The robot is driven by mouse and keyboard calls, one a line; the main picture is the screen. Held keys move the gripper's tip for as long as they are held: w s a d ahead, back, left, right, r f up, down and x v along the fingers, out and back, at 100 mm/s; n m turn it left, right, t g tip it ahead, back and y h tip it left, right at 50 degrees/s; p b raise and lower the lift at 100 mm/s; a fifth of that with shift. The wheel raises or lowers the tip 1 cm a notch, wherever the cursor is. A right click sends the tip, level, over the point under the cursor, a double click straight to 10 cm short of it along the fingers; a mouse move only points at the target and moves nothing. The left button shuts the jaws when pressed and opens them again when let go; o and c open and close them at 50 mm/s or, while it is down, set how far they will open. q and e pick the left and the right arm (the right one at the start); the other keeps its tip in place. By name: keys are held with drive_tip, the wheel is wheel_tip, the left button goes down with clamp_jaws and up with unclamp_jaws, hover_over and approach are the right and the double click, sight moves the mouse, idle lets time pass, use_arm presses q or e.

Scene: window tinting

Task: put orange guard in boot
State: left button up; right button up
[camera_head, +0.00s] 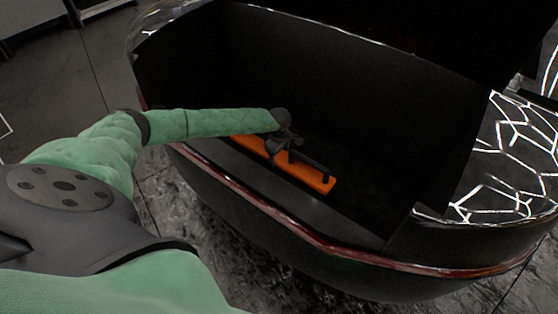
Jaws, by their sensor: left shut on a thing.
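The orange guard (312,176) is a long flat orange bar with a dark handle along its top. It is at the front of the open car boot (340,95), just inside the rear sill. My left gripper (283,150) is over the guard and shut on its dark handle; the fingers are small and dark against the handle. The left arm covers the guard's far left end. I cannot tell whether the guard rests on the boot floor or hangs just above it. My right gripper is not in view.
The boot's dark interior behind the guard looks empty. The rear sill and bumper (290,222) with a red strip run along the near side. A glossy rear side panel (515,150) bounds the right. Grey tiled floor (60,95) lies to the left.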

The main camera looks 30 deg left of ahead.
sight(279, 161)
use_arm(q)
drive_tip(key=shift+f, duration=0.25)
drive_tip(key=shift+f+p, duration=0.45)
drive_tip(key=shift+f, duration=1.2)
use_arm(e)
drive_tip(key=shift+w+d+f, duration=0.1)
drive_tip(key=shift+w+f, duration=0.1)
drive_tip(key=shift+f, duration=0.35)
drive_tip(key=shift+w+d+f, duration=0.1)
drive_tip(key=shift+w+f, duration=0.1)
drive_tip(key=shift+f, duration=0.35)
use_arm(q)
drive_tip(key=shift+f, duration=0.1)
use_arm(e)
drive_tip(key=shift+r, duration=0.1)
use_arm(q)
drive_tip(key=o, duration=1.4)
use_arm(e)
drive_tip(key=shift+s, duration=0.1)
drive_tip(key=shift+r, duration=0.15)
